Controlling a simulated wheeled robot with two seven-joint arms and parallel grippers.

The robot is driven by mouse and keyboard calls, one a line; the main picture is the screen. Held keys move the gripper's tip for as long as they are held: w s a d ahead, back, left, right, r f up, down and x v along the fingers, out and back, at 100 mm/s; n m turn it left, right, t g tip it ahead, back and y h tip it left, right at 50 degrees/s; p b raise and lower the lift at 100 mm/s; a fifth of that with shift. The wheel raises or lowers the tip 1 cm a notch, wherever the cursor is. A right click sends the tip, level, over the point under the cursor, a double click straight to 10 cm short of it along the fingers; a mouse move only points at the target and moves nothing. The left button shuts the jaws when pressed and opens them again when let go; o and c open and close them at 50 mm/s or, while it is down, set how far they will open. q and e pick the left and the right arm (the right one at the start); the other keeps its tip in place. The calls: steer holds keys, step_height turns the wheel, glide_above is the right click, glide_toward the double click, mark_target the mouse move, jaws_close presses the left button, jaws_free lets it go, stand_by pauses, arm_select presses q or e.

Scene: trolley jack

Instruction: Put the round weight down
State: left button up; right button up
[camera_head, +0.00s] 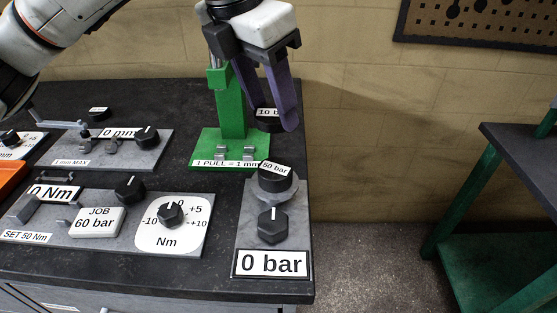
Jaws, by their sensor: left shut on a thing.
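My left gripper (273,116) comes down from the top with its purple fingers shut on a round black weight (266,126). The weight has a white label that reads "10 b", the rest being hidden by a finger. It shows just right of the green post, near the bench's back right edge; whether it touches anything beneath I cannot tell. A second round black weight (276,181), labelled 50 bar, sits on the grey tester (246,224) in front. The tester has a black knob (272,226) and a "0 bar" display (271,263). My right gripper is not in view.
A green stand (231,122) with a plate marked "1 PULL = 1 mm" is beside the gripper. Panels with knobs (171,214) fill the dark bench's left. Another small black round piece (98,114) stands at the back left. A green-framed table (520,170) is at right, across a floor gap.

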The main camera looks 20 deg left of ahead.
mark_target(258, 122)
arm_select(q)
step_height(258, 122, down, 10)
steer(key=shift+r+p, duration=0.15)
steer(key=shift+p, duration=0.25)
steer(key=shift+f, duration=0.2)
steer(key=o, duration=1.2)
steer(key=shift+r, duration=0.1)
steer(key=shift+r, duration=0.15)
steer(key=v, duration=1.2)
steer(key=shift+b, duration=0.3)
